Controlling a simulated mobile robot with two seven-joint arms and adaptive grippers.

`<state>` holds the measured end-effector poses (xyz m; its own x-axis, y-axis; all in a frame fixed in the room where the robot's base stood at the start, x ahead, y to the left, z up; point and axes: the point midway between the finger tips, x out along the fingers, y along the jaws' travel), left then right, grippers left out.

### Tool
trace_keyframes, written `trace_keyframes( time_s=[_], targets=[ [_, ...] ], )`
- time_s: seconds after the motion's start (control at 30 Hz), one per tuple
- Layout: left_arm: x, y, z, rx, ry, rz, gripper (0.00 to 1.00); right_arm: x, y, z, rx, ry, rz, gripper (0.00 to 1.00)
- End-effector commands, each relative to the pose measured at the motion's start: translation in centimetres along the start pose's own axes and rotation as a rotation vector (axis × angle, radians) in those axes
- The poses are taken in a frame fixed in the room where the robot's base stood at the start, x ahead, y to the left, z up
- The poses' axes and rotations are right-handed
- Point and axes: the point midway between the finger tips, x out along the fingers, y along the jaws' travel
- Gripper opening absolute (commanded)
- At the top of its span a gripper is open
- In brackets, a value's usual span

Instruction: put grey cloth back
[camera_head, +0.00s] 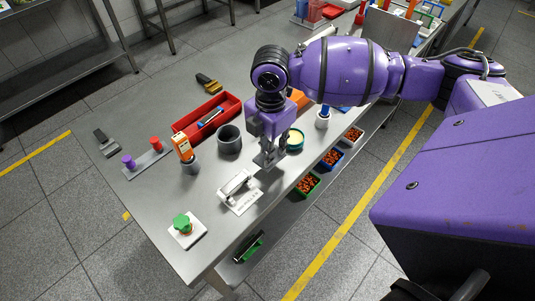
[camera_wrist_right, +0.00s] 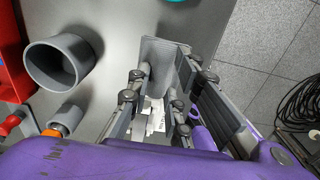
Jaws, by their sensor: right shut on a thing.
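My right gripper (camera_head: 267,160) points down over the near part of the grey table, beside the teal-rimmed bowl. In the right wrist view the gripper (camera_wrist_right: 162,84) is shut on a grey, ridged, flat piece (camera_wrist_right: 163,52) that looks like the grey cloth. The fingers hide part of it. In the head view it is hard to tell from the gripper and the table. My left gripper is in neither view.
A white labelled stand (camera_head: 239,192) is just left of the gripper. The table's left rear is mostly clear.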

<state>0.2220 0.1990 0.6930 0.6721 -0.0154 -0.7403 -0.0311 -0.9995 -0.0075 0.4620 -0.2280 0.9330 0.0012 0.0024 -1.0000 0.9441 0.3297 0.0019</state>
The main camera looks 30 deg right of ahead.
Motion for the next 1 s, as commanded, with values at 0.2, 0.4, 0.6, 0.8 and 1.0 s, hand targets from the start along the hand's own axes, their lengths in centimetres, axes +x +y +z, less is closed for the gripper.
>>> trace_keyframes(
  time_s=[0.2,0.4,0.6,0.8,1.0],
  targets=[
    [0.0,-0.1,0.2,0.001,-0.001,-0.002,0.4,2.6,0.6,0.1,0.002,0.001,-0.004,0.0],
    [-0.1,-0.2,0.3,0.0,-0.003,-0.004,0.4,3.9,0.7,0.1,0.0,-0.001,0.001,0.0],
    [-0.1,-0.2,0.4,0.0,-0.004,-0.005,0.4,4.0,0.7,0.1,0.0,-0.001,0.001,0.0],
    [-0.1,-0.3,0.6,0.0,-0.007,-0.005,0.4,4.2,0.7,0.1,0.0,-0.001,0.001,0.32],
    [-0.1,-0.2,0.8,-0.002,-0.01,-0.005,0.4,4.2,0.7,0.1,0.0,-0.001,0.001,0.38]
  ],
)
